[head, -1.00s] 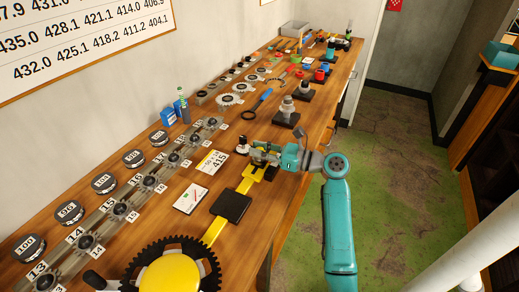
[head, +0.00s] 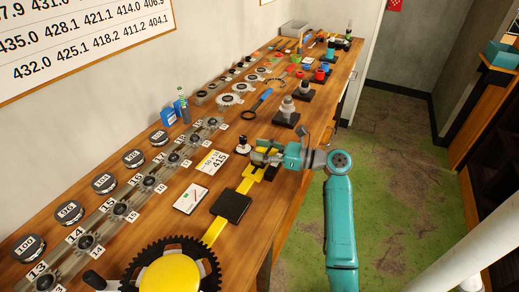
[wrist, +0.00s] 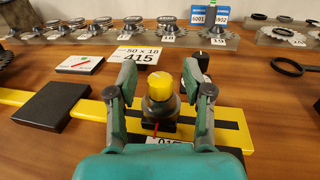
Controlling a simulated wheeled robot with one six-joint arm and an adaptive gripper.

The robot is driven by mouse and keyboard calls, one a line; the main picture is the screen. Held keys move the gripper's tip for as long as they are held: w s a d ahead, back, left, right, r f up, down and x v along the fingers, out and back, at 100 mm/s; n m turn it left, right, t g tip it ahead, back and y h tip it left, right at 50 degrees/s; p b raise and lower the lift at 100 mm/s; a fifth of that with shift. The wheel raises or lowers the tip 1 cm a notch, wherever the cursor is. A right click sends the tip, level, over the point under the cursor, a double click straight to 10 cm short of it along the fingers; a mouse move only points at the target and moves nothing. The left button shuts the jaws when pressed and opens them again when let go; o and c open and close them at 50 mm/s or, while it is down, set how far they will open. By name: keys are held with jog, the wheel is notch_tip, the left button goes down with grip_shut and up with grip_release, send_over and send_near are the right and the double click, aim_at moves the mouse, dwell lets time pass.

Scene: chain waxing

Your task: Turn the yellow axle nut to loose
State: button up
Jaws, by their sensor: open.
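The yellow axle nut (wrist: 160,85) stands upright on a dark round post in the wrist view, with a thin white line on its top. A red pointer (wrist: 155,129) shows below it, in front of the post. The post stands on a yellow slide bar (wrist: 90,110) with a black strip. My gripper (wrist: 161,78) is open, with one finger on each side of the nut; gaps show between the fingers and the nut. In the head view my gripper (head: 262,157) is over the yellow bar, and I cannot make out the nut there.
A card reading 415 (wrist: 138,55) and a card with a red and green mark (wrist: 80,64) lie behind the bar. A small dark knob (head: 243,143) stands close beyond my gripper. A black block (head: 231,205) and a large chainring (head: 172,272) are nearer.

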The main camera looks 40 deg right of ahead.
jog(key=v, duration=1.1)
jog(key=shift+s+d, duration=0.1)
jog(key=shift+s, duration=0.15)
